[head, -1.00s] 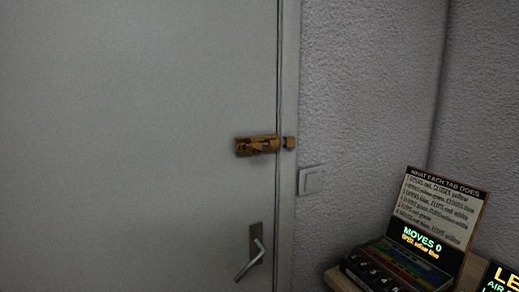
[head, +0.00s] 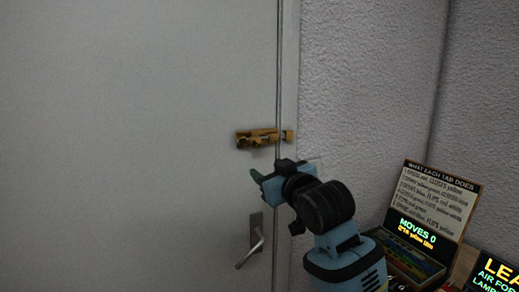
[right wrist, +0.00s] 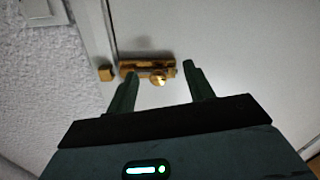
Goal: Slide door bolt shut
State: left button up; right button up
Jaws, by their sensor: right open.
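The brass door bolt (head: 257,139) is mounted level on the grey door, near its right edge. Its small brass keeper (head: 288,136) sits on the frame to the right. In the right wrist view, the bolt (right wrist: 132,67) and the keeper (right wrist: 105,73) stand apart, with a gap between them. The bolt's knob (right wrist: 158,79) sticks out near the end away from the keeper. My right gripper (head: 275,172) is open and empty, just below the bolt in the head view. In the right wrist view its fingers (right wrist: 160,70) stand either side of the knob, apart from it. My left gripper is out of view.
A door handle (head: 255,247) is below the bolt. A panel with a "MOVES 0" display (head: 417,233) and another lit sign (head: 497,275) stand at the lower right. A light switch (right wrist: 38,10) is on the textured wall. The door face left of the bolt is clear.

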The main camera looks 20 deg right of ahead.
send_near(257, 143)
jog(key=w, duration=0.1)
jog(key=shift+t, duration=0.3)
jog(key=shift+w+a+f, duration=0.1)
jog(key=shift+w+a, duration=0.05)
jog(key=shift+w, duration=1.85)
jog(key=shift+w+a+f, duration=0.1)
jog(key=shift+w+a, duration=0.05)
jog(key=shift+w, duration=1.9)
